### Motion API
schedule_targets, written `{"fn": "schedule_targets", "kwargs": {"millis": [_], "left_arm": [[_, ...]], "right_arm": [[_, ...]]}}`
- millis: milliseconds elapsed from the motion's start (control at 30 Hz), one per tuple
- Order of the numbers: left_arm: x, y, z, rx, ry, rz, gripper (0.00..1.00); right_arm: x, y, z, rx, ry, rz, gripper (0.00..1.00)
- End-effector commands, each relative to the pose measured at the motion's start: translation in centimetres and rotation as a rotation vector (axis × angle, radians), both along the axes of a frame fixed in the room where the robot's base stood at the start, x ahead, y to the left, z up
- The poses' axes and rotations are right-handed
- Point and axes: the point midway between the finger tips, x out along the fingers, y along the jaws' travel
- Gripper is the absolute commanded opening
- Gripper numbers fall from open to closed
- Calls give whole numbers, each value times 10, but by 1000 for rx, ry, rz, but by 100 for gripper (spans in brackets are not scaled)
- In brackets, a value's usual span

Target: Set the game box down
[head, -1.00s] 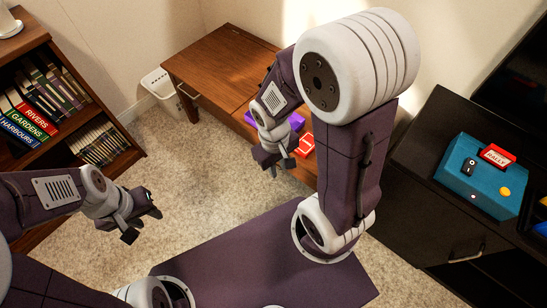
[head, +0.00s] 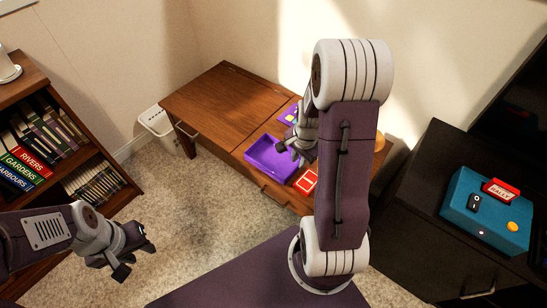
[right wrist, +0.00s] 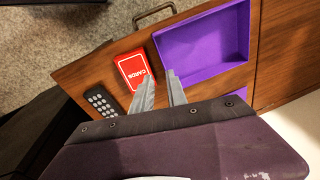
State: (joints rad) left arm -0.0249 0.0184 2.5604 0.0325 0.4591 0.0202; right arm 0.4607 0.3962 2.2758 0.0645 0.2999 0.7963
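An open, empty purple box (head: 268,160), apparently the game box, sits flat on the wooden table. It also shows in the right wrist view (right wrist: 205,45). A second purple piece with yellow-green marks (head: 291,113) lies behind it, partly hidden by my arm. My right gripper (head: 294,154) is over the box's right side. In the right wrist view its two fingers (right wrist: 160,76) are apart, close to a corner of the box; whether they touch it is unclear. My left gripper (head: 133,250) is open and empty over the carpet, left of the table.
A red card pack (right wrist: 132,68) and a dark remote (right wrist: 103,102) lie beside the box. The wooden table (head: 215,105) is clear at its left. A teal box (head: 486,212) stands on the black cabinet at right. A bookshelf (head: 50,150) stands left.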

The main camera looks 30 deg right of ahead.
Motion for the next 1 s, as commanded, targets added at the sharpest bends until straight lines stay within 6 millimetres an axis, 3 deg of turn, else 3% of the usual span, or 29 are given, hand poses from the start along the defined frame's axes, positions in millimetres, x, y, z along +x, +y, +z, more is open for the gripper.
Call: {"fn": "schedule_targets", "kwargs": {"millis": [267,467,700,933,1000], "left_arm": [[0,0,-28,0,0,0,36],[0,0,-32,0,0,0,36],[0,0,-64,0,0,0,36],[0,0,-62,0,0,0,36],[0,0,-62,0,0,0,36]], "right_arm": [[6,0,-40,1,2,4,18],[8,0,-46,0,1,6,18],[15,1,-89,0,2,7,18],[17,0,-89,-1,0,7,18],[17,0,-89,0,1,7,1]]}}
